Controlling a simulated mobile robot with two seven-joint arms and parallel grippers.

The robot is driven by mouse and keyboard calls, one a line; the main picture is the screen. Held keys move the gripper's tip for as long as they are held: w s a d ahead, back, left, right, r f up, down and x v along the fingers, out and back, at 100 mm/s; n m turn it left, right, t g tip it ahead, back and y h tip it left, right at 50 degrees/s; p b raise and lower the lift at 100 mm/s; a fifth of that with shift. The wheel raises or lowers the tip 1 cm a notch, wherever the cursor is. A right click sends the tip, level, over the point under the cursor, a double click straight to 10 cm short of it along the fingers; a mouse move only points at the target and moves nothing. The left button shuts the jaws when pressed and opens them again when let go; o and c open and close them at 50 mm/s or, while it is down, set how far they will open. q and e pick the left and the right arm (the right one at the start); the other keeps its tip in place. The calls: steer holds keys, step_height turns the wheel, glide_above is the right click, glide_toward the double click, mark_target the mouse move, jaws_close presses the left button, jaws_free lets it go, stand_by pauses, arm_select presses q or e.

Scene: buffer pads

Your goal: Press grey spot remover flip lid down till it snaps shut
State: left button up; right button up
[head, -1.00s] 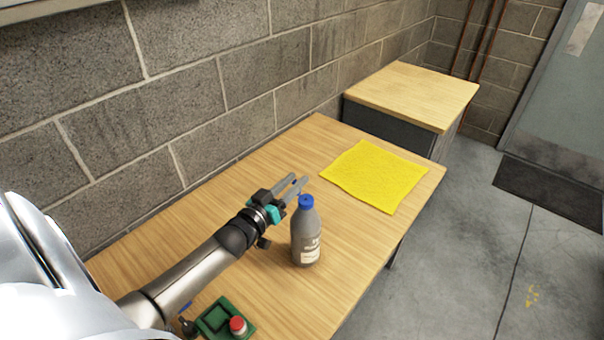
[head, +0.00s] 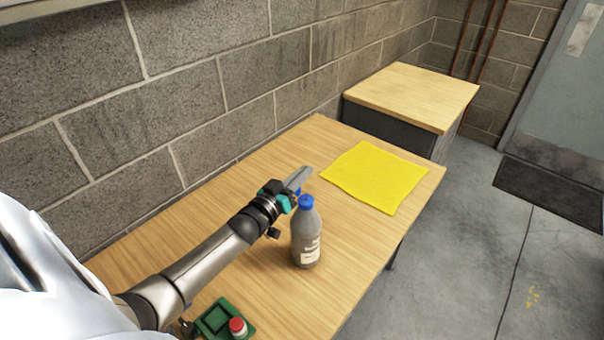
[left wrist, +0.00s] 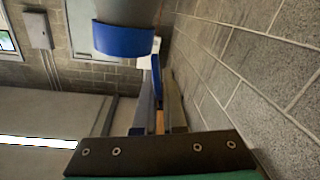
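The grey spot remover bottle (head: 306,245) stands upright on the wooden table, its blue cap (head: 306,202) on top. In the left wrist view the blue cap (left wrist: 123,40) is near the top, and the narrow blue flip lid (left wrist: 157,75) stands up beside it, open. My left gripper (head: 301,174) is beside the cap, on its wall side. Its fingers are close together, and they also show in the left wrist view (left wrist: 160,100) close to the lid. Whether they touch the lid is unclear. My right gripper is out of view.
A yellow cloth (head: 375,176) lies on the table beyond the bottle. A green block with a red button (head: 237,325) is at the near edge. A block wall (head: 150,100) runs along the left side. A lower wooden-topped cabinet (head: 412,95) stands behind.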

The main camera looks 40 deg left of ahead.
arm_select(q)
jaws_close()
stand_by(0.3)
steer(key=shift+d+m+p, duration=0.2)
steer(key=shift+d+m, duration=0.25)
steer(key=shift+m, duration=0.7)
steer(key=shift+d+m+p, duration=0.2)
steer(key=shift+d+m, duration=0.2)
steer(key=shift+m, duration=0.7)
steer(key=shift+d+m+p, duration=0.2)
steer(key=shift+d+m, duration=0.25)
steer(key=shift+m, duration=0.7)
steer(key=o, duration=0.5)
jaws_free()
steer(key=shift+o, duration=0.2)
steer(key=shift+s, duration=0.1)
